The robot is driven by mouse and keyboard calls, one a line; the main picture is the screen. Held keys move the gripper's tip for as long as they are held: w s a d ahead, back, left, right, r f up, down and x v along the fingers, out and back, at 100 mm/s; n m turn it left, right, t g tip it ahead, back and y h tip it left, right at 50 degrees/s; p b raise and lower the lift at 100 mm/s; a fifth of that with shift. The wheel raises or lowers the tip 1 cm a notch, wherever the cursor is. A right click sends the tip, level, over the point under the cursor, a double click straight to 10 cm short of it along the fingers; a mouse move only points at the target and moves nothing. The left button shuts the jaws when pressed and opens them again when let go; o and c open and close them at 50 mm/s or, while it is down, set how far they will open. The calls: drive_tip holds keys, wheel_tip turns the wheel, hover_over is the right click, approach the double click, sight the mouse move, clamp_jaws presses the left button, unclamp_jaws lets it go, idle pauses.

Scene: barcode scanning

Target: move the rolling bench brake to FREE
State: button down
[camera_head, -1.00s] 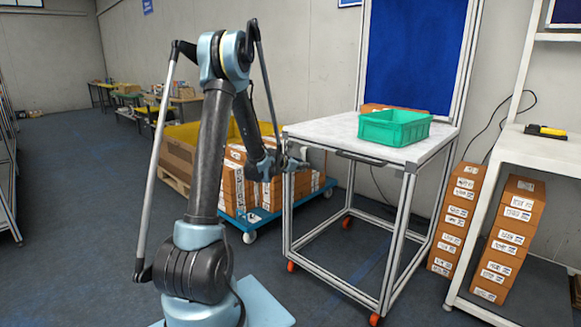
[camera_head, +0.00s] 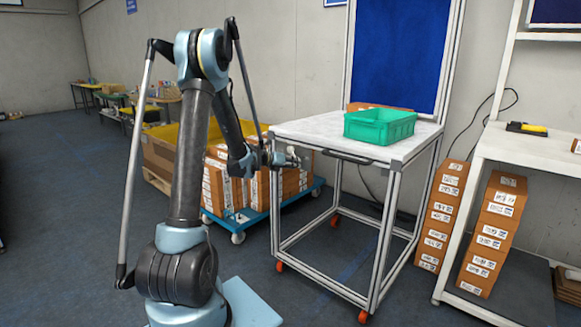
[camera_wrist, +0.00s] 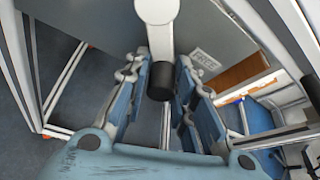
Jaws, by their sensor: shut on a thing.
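The rolling bench (camera_head: 312,128) has a white top, an aluminium frame and orange casters. My gripper (camera_head: 301,161) is at its front edge, near the left corner and just below the top. In the wrist view, my gripper (camera_wrist: 165,82) is shut on the brake lever (camera_wrist: 157,10), a pale lever with a black end (camera_wrist: 160,82) between the fingers. A label (camera_wrist: 205,59) reading FREE is on the grey panel, right of the lever. The lever is too small to make out in the head view.
A green bin (camera_head: 380,127) sits on the bench top. A blue cart (camera_head: 240,222) with stacked cartons stands behind the bench's left side. A white workbench (camera_head: 530,147) is at the right, with carton stacks (camera_head: 488,235) by it. The floor at left is clear.

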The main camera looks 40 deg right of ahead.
drive_tip(key=shift+s, duration=0.2)
idle(0.3)
drive_tip(key=c, duration=1.4)
unclamp_jaws()
drive_tip(key=shift+r, duration=0.1)
drive_tip(key=shift+w, duration=0.1)
drive_tip(key=shift+a+r, duration=0.2)
drive_tip(key=shift+a, duration=0.35)
drive_tip(key=v, duration=1)
drive_tip(key=shift+w+a, duration=0.15)
drive_tip(key=shift+a, duration=0.25)
